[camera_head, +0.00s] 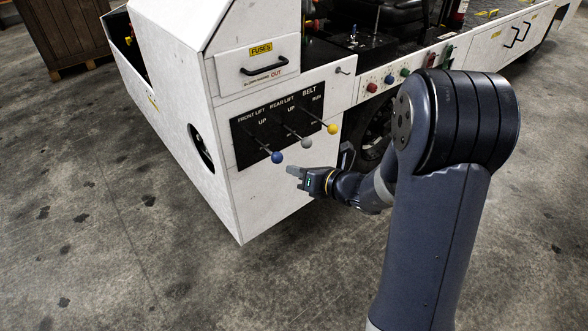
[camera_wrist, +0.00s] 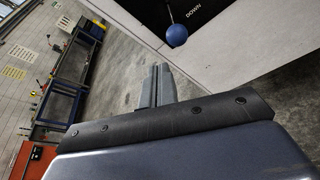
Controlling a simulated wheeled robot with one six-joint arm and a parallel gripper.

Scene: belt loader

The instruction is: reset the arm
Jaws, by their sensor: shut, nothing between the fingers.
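My gripper (camera_head: 291,171) is at the end of my arm, in front of the belt loader's white side panel and below the lever panel in the head view. Its fingers are together and empty. In the wrist view the two fingers of my gripper (camera_wrist: 157,82) lie side by side over the grey floor. The black lever panel (camera_head: 262,131) carries three levers. The front lift lever has a blue knob (camera_head: 277,157), which also shows in the wrist view (camera_wrist: 177,35). The rear lift lever has a grey knob (camera_head: 306,142). The belt lever has a yellow knob (camera_head: 332,129). My gripper is apart from all three knobs.
A fuses drawer (camera_head: 258,66) with a black handle sits above the lever panel. Coloured buttons (camera_head: 388,79) line the loader's side to the right. A wooden crate (camera_head: 66,34) stands at the back left. The concrete floor (camera_head: 95,210) to the left is clear.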

